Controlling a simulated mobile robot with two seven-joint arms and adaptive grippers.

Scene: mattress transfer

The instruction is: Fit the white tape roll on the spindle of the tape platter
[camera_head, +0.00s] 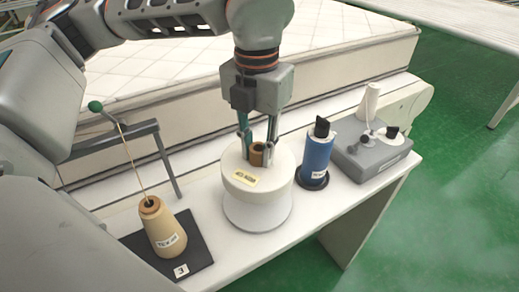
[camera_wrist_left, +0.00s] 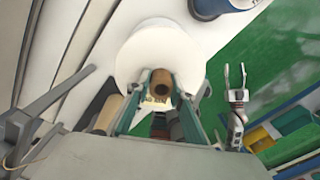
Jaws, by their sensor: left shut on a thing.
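The white tape roll (camera_head: 240,176) with a brown core and a yellowish label is upright at the middle of the white bench. My left gripper (camera_head: 257,154) points down and is shut on the roll, with a finger on each side of the core. The wrist view shows the roll (camera_wrist_left: 140,60) with its brown core between the fingertips (camera_wrist_left: 162,80). A wider round white part, seemingly the tape platter (camera_head: 257,216), is right under the roll. The roll hides the spindle, and I cannot tell how far down the roll sits. My right gripper (camera_wrist_left: 236,75) shows in the wrist view, open and empty.
A tan thread cone (camera_head: 165,236) stands on a black mat (camera_head: 200,258) at left, beside a frame (camera_head: 168,168). A blue spool (camera_head: 317,158) stands close right of the roll. A grey box (camera_head: 372,158) is farther right. A quilted mattress (camera_head: 340,45) lies behind.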

